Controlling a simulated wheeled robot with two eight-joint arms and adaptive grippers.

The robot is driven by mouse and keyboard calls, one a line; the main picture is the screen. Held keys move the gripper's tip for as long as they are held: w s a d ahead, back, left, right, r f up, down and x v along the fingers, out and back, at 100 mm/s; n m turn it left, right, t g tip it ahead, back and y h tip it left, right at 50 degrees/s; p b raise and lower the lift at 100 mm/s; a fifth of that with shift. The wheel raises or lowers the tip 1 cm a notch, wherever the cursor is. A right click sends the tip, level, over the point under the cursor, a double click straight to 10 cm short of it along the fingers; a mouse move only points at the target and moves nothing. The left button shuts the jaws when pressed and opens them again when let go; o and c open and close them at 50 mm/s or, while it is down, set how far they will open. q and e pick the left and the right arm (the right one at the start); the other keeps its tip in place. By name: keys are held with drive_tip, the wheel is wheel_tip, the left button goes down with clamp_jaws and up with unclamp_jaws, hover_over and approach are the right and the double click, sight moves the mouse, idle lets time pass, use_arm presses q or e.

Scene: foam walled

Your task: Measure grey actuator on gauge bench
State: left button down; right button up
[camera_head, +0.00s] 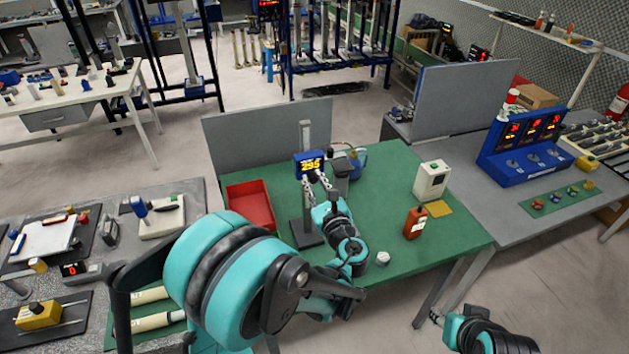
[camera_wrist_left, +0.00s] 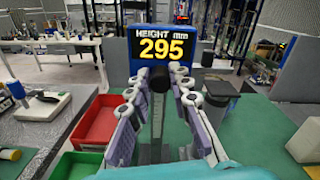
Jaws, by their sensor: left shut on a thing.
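The height gauge (camera_head: 309,165) stands on the green bench, its blue-framed display reading 295 mm; the display (camera_wrist_left: 161,47) also fills the upper middle of the left wrist view. My left gripper (camera_head: 315,181) is just below the display. In the left wrist view its fingers (camera_wrist_left: 158,95) are on both sides of a dark knob (camera_wrist_left: 159,79) on the gauge, shut on it. The gauge's dark base (camera_head: 306,233) is partly behind my arm. I cannot pick out the grey actuator with certainty. My right arm enters at the lower right; its small dark tip (camera_head: 436,316) is unclear.
A red tray (camera_head: 251,206) lies left of the gauge. A dark grey bin (camera_wrist_left: 217,98) is close to its right. A grey panel (camera_head: 265,130) borders the bench behind.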

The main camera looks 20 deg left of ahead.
use_arm(q)
drive_tip(key=shift+f+b, duration=0.35)
drive_tip(key=shift+f, duration=0.6)
drive_tip(key=c, duration=1.4)
unclamp_jaws()
drive_tip(key=shift+o, duration=0.2)
drive_tip(key=v, duration=1.2)
